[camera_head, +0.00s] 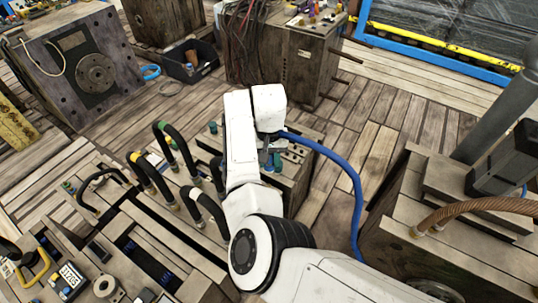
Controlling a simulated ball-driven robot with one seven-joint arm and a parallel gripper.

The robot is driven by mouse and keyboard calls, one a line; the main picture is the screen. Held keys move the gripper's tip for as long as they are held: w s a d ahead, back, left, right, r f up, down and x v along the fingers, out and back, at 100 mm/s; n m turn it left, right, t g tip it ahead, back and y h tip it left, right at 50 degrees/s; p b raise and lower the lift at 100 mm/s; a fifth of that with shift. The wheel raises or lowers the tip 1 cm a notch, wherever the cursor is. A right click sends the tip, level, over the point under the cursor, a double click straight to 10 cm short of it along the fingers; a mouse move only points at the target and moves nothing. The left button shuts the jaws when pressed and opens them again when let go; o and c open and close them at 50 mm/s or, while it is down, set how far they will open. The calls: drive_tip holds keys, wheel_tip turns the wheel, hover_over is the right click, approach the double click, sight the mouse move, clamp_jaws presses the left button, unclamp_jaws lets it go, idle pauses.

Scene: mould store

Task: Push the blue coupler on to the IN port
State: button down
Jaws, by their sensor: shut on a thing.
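My gripper (268,153) is at the middle of the view, pointing down at the side of a mould block (295,165). It is shut on the blue coupler, which is mostly hidden by my white wrist. A blue hose (347,172) leaves the gripper and arcs right and down towards the floor. Small blue and green fittings (271,168) show just below the jaws on the block. I cannot read an IN mark or tell which fitting is the IN port. I cannot tell whether the coupler touches a port.
Black hoses with green and yellow ends (150,178) stand on the blocks at the left. A brown hose (475,207) lies on a block at the right. A large mould with a round plate (95,72) stands at the back left.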

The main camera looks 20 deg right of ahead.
wheel_tip(320, 180, down, 8)
drive_tip(key=b, duration=0.4)
drive_tip(key=shift+r, duration=0.2)
drive_tip(key=shift+f, duration=0.45)
drive_tip(key=shift+f+b, duration=0.3)
drive_tip(key=shift+f, duration=1.2)
idle(3.4)
drive_tip(key=c, duration=0.7)
unclamp_jaws()
wheel_tip(320, 180, up, 11)
drive_tip(key=shift+f+p, duration=0.1)
drive_tip(key=shift+p, duration=0.95)
